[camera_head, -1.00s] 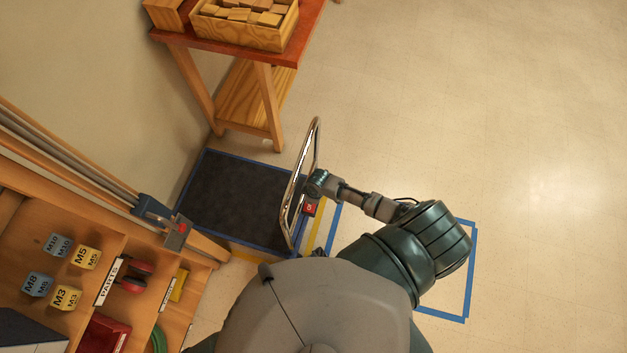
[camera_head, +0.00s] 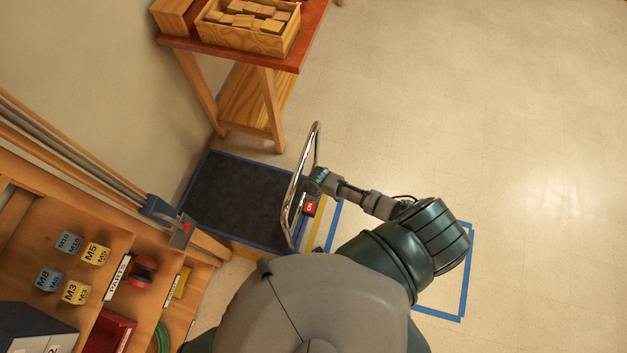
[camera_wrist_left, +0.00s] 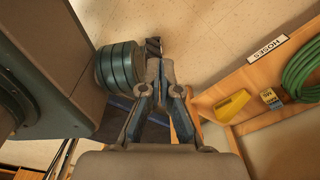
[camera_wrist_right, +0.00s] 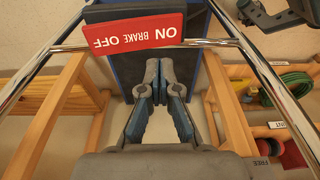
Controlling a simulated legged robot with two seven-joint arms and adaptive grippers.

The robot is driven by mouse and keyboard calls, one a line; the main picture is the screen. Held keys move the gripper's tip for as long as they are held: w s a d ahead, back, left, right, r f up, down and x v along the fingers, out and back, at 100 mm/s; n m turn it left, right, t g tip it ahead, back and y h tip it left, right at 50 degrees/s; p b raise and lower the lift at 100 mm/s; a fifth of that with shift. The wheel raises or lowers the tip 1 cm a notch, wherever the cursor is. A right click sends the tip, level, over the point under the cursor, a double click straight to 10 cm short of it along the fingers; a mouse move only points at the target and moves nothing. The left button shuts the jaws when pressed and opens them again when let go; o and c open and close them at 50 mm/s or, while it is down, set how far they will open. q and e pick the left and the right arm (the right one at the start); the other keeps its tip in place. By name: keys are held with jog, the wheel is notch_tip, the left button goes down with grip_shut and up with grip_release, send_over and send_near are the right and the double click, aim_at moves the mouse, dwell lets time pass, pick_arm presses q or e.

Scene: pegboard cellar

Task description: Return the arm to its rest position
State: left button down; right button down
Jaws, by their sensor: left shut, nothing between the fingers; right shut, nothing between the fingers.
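In the head view my right arm (camera_head: 365,200) reaches left, its wrist end close to a bent chrome handle (camera_head: 302,180). Its fingertips cannot be made out there. In the right wrist view my right gripper (camera_wrist_right: 160,68) is shut and empty, with the chrome handle bars (camera_wrist_right: 248,52) around it and a red brake sign (camera_wrist_right: 135,35) just ahead; contact cannot be told. My left arm's hand is not in the head view. In the left wrist view my left gripper (camera_wrist_left: 160,72) is shut and empty, beside my own dark body parts.
A dark, blue-edged platform (camera_head: 235,195) lies behind the handle. Wooden shelves (camera_head: 60,210) with labelled bins stand at left. A red-topped bench (camera_head: 310,35) holds a box of wooden blocks (camera_head: 250,40). Blue tape (camera_head: 465,290) marks the floor. Open floor (camera_head: 520,120) lies at right.

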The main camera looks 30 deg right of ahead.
jog(key=shift+r+p, duration=0.35)
jog(key=shift+r, duration=0.15)
jog(key=s+d+f+m+h, duration=0.1)
jog(key=s+d+f+m, duration=0.25)
jog(key=s+f, duration=1)
jog(key=s+a+f+m, duration=0.1)
jog(key=s+f, duration=0.2)
jog(key=s, duration=0.7)
jog(key=s+a+f+m, duration=0.1)
jog(key=s+f, duration=0.3)
jog(key=s, duration=0.7)
jog(key=shift+f, duration=0.25)
jog(key=shift+a, duration=0.1)
